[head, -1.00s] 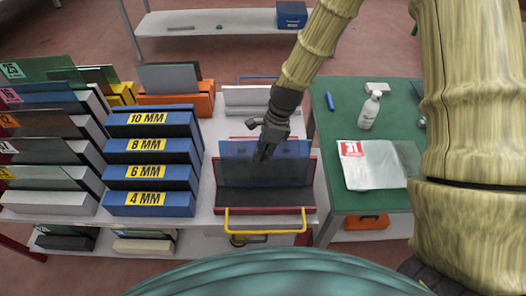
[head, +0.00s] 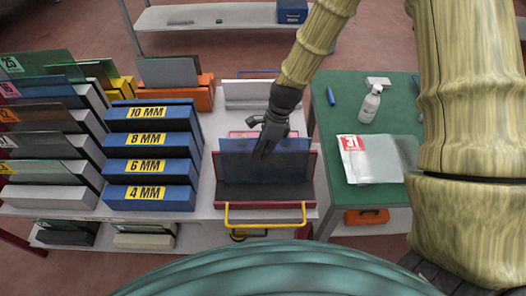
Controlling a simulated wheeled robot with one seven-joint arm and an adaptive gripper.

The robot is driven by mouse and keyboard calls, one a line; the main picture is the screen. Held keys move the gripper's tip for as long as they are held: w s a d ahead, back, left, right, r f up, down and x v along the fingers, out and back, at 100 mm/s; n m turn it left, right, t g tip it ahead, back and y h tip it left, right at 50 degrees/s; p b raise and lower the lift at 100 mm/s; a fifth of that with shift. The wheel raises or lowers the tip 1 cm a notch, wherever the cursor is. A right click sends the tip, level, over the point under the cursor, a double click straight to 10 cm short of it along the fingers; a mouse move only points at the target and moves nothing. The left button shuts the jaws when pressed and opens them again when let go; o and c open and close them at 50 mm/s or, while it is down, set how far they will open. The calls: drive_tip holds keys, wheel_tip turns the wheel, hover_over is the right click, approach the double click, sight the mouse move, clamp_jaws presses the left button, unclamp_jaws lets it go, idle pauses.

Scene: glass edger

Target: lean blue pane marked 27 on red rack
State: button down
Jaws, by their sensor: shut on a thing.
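A translucent blue pane (head: 290,160) stands at the red rack (head: 309,185), its face spanning most of the rack's width. No number is readable on it in this view. My gripper (head: 264,152) is shut on the blue pane near the middle of its upper part. The rack has a dark base and a red front edge, with a yellow handle (head: 265,225) in front. The pane's lower edge is near the dark base; I cannot tell whether it touches.
Blue stepped racks marked 4 to 10 MM (head: 150,192) stand left, beside several numbered panes. A white rack (head: 245,95) and an orange rack (head: 180,103) are behind. The green table (head: 350,220) at right holds a pane marked 31 (head: 378,165) and a white bottle (head: 369,104).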

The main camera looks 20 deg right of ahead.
drive_tip(key=c, duration=1.6)
unclamp_jaws()
drive_tip(key=shift+o, duration=0.2)
drive_tip(key=shift+w, duration=0.1)
drive_tip(key=s+v, duration=0.1)
drive_tip(key=v, duration=1)
drive_tip(key=shift+w+d+r, duration=0.2)
drive_tip(key=shift+w+r, duration=0.2)
drive_tip(key=shift+r, duration=0.05)
